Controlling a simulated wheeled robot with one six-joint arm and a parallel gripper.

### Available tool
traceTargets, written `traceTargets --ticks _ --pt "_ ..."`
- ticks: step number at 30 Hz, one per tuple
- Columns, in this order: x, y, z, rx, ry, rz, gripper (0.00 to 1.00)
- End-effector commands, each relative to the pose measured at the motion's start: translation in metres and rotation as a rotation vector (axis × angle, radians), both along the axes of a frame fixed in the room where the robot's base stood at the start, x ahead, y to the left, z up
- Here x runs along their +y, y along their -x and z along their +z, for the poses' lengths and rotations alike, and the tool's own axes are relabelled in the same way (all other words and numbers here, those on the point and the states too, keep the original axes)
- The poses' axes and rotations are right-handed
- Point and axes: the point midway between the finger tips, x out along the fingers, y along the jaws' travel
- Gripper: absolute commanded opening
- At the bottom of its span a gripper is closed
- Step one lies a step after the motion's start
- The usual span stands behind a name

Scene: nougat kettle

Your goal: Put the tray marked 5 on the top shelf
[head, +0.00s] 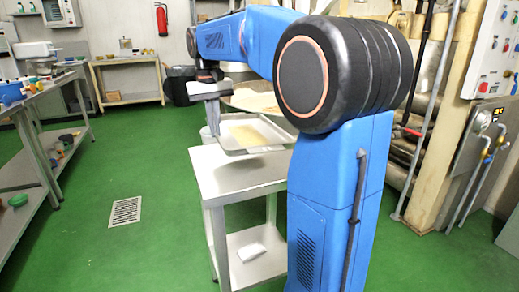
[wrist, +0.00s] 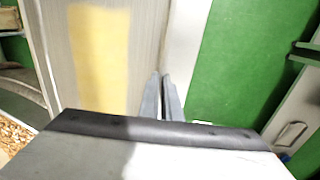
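A shallow metal tray (head: 230,128) with a pale yellow slab (head: 257,135) in it is at the far end of a light grey cart (head: 235,178). I cannot tell whether it rests on the cart or is just above it. No number shows on it. In the wrist view the tray (wrist: 55,30) is at the upper left, with the yellow slab (wrist: 100,50) inside. My gripper (head: 213,130) is at the tray's left edge and points down. In the wrist view its fingers (wrist: 163,85) are close together around the tray's side rim. No top shelf can be picked out.
A white item (head: 251,252) lies on the cart's lower shelf. A long bench (head: 45,130) with small things stands at left. A wooden-legged table (head: 125,62) is at the back. A wide kettle (head: 255,98) is behind the tray. The green floor at left is clear around a drain (head: 125,211).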

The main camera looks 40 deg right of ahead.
Motion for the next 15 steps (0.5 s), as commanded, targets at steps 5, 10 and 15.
traceTargets --ticks 5,10,15 --pt "0.002 0.001 0.001 0.006 0.027 0.003 0.0" --pt "0.003 0.003 -0.006 0.016 0.059 0.0 0.0" --pt "0.002 0.003 -0.033 0.018 0.057 0.0 0.0"
